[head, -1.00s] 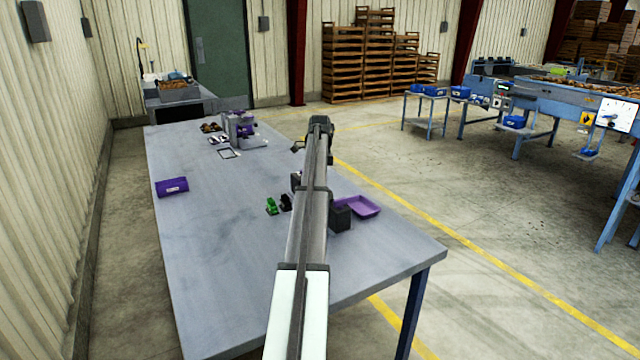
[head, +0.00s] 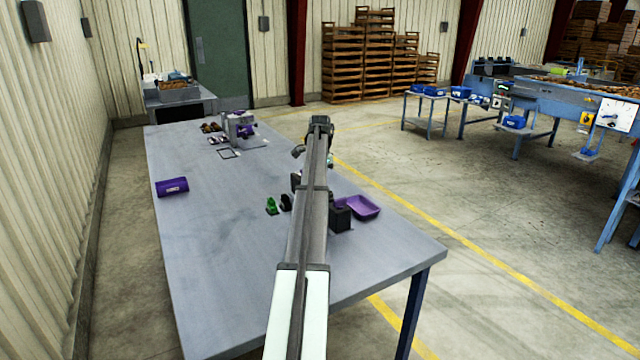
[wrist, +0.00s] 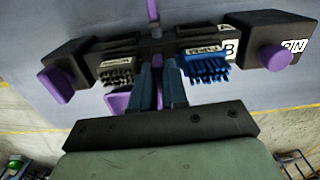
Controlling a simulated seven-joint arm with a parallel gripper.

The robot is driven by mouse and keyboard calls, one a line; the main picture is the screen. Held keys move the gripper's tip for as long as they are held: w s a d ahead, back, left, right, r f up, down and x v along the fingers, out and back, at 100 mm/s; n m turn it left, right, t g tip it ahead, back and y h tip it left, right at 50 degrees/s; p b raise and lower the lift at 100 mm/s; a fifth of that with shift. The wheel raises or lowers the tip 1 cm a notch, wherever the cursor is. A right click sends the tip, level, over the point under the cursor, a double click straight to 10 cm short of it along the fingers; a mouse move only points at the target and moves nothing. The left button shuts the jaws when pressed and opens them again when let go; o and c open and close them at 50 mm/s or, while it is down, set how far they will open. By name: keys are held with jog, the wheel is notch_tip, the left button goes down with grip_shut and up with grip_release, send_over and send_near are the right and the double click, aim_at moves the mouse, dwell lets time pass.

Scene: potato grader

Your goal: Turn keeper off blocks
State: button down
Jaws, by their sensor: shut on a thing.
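In the wrist view my gripper (wrist: 162,92) has its two dark fingers close together over a purple piece (wrist: 160,98), which they hold and mostly hide. Behind it is a dark fixture with two black blocks. The left block (wrist: 75,58) has a purple pad (wrist: 56,86) on its front; the right block (wrist: 262,35) has a round purple knob (wrist: 276,57). In the head view the fingers and the held piece are hidden behind my arm.
The grey table (head: 215,270) has a purple case (head: 172,187) at left, small green and black pieces (head: 271,205) in the middle, and a black block (head: 341,216) beside a purple tray (head: 362,207) at right. A grey-and-purple device (head: 238,126) stands at the far end. The front left is clear.

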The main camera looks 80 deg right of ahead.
jog(key=c, duration=1.5)
grip_release()
jog(key=shift+f, duration=0.15)
jog(key=shift+r, duration=2.65)
